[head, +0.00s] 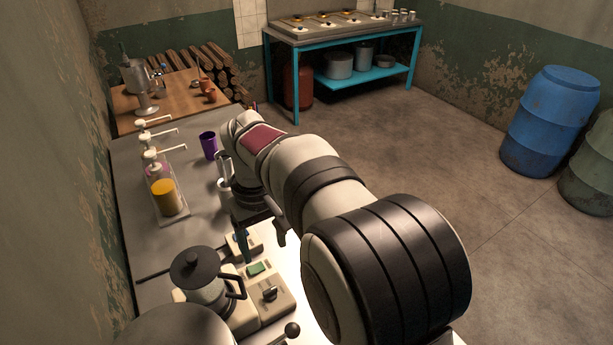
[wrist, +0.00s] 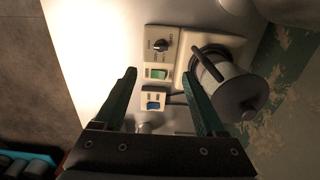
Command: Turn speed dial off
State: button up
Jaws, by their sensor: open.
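The dial, a black knob (wrist: 161,45), sits on a cream control panel with printed markings around it. It also shows in the head view (head: 270,293), near the front of the machine's base. A green switch (wrist: 157,73) is beside it on the same panel. A smaller plate with a blue switch (wrist: 155,104) lies nearer my gripper. My gripper (wrist: 160,76) is open and empty, its two dark green fingers spread above the panels. It is apart from the knob. In the head view my gripper (head: 261,242) hangs beyond the green switch. The knob's exact setting is too small to read.
A pitcher with a black lid (head: 200,274) stands beside the panel, its handle towards the knob. Pump bottles, a yellow-topped jar (head: 167,197) and a purple cup (head: 208,146) stand farther along the counter (head: 140,240). A wall borders the counter on the left.

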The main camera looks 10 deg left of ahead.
aim_at(270, 290)
jog(key=f, duration=1.6)
jog(key=shift+a, duration=0.2)
grip_shut()
